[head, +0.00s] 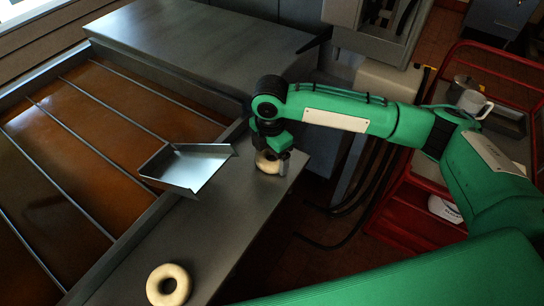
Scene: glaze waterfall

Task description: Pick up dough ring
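A pale dough ring (267,166) is on the grey metal ledge (235,212) right of centre. My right gripper (273,158) points down over this ring, with a grey finger at its right side. The gripper's body hides the ring's upper part, so I cannot tell whether the fingers are closed on it or just around it. A second dough ring (155,288) lies flat on the ledge at the bottom left, its hole showing, apart from the gripper. My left gripper is not in view.
A metal scoop-like tray (205,170) sticks up at the ledge's left edge, close to my gripper. A wide pan of amber liquid with thin bars (85,140) fills the left. A red cart (395,208) with a metal jug and a white cup stands right.

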